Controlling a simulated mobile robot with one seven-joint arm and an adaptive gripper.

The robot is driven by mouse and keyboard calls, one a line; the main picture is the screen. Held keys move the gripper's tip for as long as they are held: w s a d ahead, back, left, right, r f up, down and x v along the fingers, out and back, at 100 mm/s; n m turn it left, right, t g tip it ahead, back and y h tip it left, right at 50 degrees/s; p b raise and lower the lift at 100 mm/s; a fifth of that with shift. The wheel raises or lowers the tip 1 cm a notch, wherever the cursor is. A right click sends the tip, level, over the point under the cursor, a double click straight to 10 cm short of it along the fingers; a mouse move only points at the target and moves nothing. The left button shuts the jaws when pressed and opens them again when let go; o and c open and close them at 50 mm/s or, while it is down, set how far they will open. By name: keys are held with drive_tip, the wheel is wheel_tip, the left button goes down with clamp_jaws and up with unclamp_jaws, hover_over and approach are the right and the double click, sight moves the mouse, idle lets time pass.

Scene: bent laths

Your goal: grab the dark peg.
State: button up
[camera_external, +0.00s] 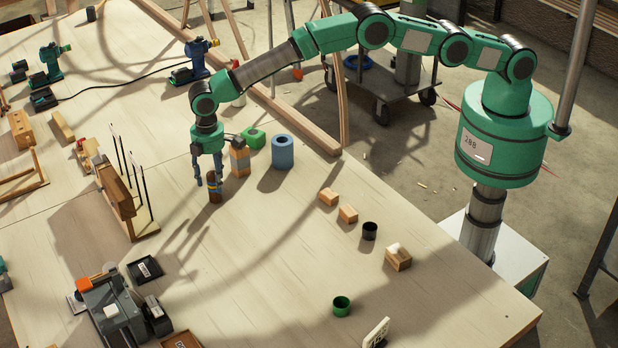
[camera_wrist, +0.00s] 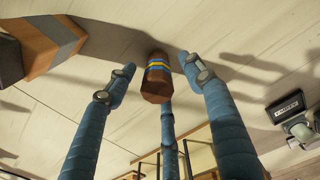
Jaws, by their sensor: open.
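The dark peg (camera_external: 214,190) is a short dark brown piece with blue and yellow bands, standing on the wooden worktop. In the wrist view the peg (camera_wrist: 155,92) shows near the top centre, with its end facing the camera. My gripper (camera_external: 209,180) is above and around the peg's upper part, pointing down. In the wrist view its blue fingers (camera_wrist: 156,66) are spread, one left of the peg, one right and one below it in the picture. Gaps show between the peg and the left and right fingers; whether the third finger touches it I cannot tell.
A wooden block with a grey band (camera_external: 240,161) stands close behind the peg, beside a green block (camera_external: 254,138) and a blue hollow cylinder (camera_external: 283,152). A wooden rack with upright rods (camera_external: 118,198) stands to the left.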

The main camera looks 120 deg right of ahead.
sight(214, 190)
drive_tip(key=shift+f, duration=0.15)
drive_tip(key=shift+s+d+f, duration=0.15)
drive_tip(key=shift+f, duration=2.3)
drive_tip(key=c, duration=1.3)
